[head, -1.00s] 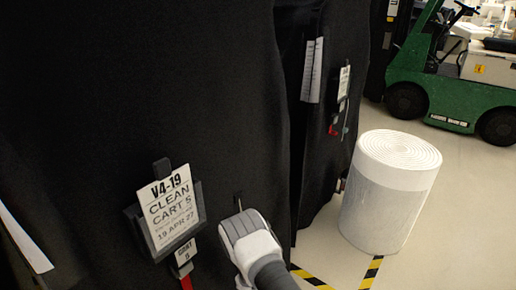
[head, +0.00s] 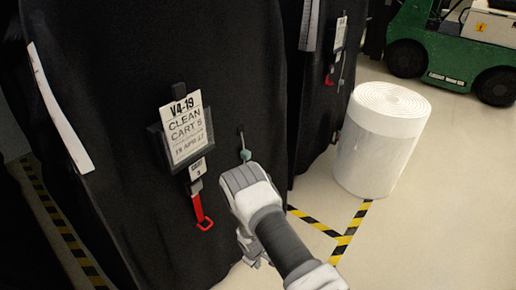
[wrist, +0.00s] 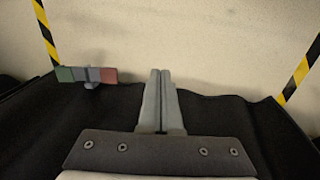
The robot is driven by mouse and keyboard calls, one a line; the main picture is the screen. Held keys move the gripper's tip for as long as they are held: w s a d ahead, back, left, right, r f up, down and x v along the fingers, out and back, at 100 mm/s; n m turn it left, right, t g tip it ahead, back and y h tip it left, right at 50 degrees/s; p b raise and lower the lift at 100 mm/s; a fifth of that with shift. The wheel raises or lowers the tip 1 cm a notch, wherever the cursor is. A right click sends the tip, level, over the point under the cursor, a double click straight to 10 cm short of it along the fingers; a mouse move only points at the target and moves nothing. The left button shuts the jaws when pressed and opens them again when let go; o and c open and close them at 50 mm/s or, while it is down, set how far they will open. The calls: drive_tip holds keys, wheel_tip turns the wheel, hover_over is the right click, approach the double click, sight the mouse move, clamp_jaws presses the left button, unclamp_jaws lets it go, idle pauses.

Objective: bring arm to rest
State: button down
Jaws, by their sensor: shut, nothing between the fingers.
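My gripper shows in the wrist view (wrist: 160,72) with its two grey fingers pressed together and nothing between them. The fingers point out over black cloth toward the pale floor. In the head view my white and grey arm reaches up from the bottom right, its wrist in front of the black cart cover (head: 110,130). The fingertips cannot be made out clearly there. I cannot tell whether the hand touches the cover.
A white roll (head: 380,140) stands right; a green forklift (head: 440,55) is behind. A green-grey-red piece (wrist: 86,75) shows in the wrist view.

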drive_tip(key=w+d+r+m, duration=0.1)
drive_tip(key=w+r, duration=0.2)
drive_tip(key=r, duration=0.7)
drive_tip(key=w+d+r+m+t, duration=0.1)
drive_tip(key=w+r+m, duration=0.15)
drive_tip(key=r, duration=0.75)
drive_tip(key=w+d+r+m, duration=0.1)
drive_tip(key=w+r, duration=0.2)
drive_tip(key=r, duration=0.6)
drive_tip(key=s+d+r+m+t, duration=0.1)
drive_tip(key=s+d+r, duration=0.25)
drive_tip(key=r, duration=0.55)
drive_tip(key=s+d+r+m+y, duration=0.15)
drive_tip(key=s+r, duration=0.25)
drive_tip(key=r, duration=0.4)
drive_tip(key=s+d+r+m+t+h, duration=0.1)
drive_tip(key=s+d+r, duration=0.25)
drive_tip(key=r, duration=0.55)
drive_tip(key=s+d+r+m+t, duration=0.1)
drive_tip(key=s+r, duration=0.2)
drive_tip(key=s, duration=0.6)
drive_tip(key=s+d+r+m, duration=0.15)
drive_tip(key=s+r, duration=0.25)
drive_tip(key=s, duration=0.5)
wheel_tip(320, 180, up, 21)
drive_tip(key=p, duration=2.1)
drive_tip(key=shift+d+y, duration=0.15)
drive_tip(key=shift+y, duration=0.2)
